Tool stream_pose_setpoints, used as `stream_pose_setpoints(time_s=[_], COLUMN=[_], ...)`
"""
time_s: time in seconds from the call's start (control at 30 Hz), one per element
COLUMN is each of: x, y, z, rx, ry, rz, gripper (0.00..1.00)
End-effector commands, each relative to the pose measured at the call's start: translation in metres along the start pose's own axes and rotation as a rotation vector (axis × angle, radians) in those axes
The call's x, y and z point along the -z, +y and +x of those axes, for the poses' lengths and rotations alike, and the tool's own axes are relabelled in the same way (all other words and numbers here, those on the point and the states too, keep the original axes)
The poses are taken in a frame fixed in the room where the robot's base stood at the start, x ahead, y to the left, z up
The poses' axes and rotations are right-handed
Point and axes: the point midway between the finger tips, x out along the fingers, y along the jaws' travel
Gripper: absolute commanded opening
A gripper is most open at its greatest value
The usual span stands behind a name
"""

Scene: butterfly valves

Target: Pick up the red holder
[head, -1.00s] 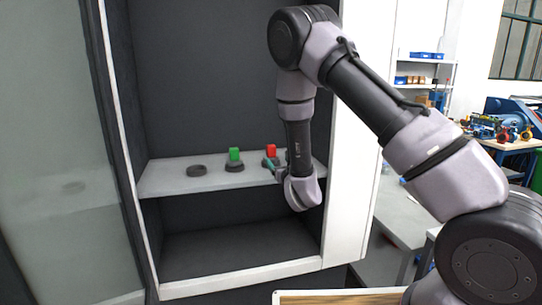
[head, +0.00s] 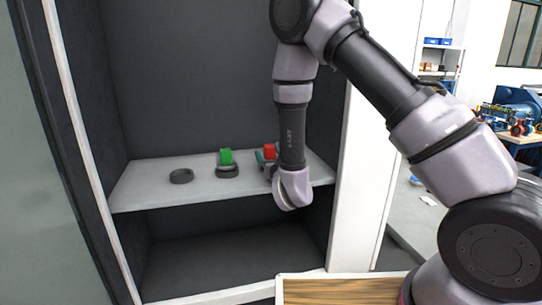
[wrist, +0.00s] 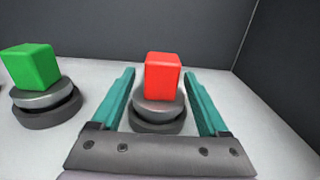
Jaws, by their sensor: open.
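The red holder (wrist: 162,78) is a red block on a round grey base, upright on the shelf in the wrist view. In the head view the red holder (head: 270,151) is partly hidden by my arm. My gripper (wrist: 162,90) is open, its two teal fingers on either side of the red holder, with visible gaps to the base. In the head view only a bit of my gripper (head: 262,160) shows beside the red block.
A green holder (wrist: 36,80) stands left of the red one; it also shows in the head view (head: 226,162). An empty dark round base (head: 181,176) sits further left on the white shelf (head: 140,192). Dark cabinet walls enclose the shelf. A wooden surface (head: 345,291) is in front.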

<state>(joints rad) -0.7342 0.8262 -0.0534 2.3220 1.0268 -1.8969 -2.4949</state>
Motion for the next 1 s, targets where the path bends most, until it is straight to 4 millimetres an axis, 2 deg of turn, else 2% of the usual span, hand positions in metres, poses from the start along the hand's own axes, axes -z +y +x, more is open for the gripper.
stream_pose_setpoints(time_s=[0.2,0.37,0.4,1.0], x=[0.0000,0.0000,0.0000,0.0001], y=[0.0003,0.0002,0.0002,0.0000], z=[-0.0002,-0.0001,-0.0001,-0.0001], rx=[0.000,0.000,0.000,0.000], ry=[0.000,0.000,0.000,0.000], rz=[0.000,0.000,0.000,0.000], gripper=[0.78,0.16,0.01,0.00])
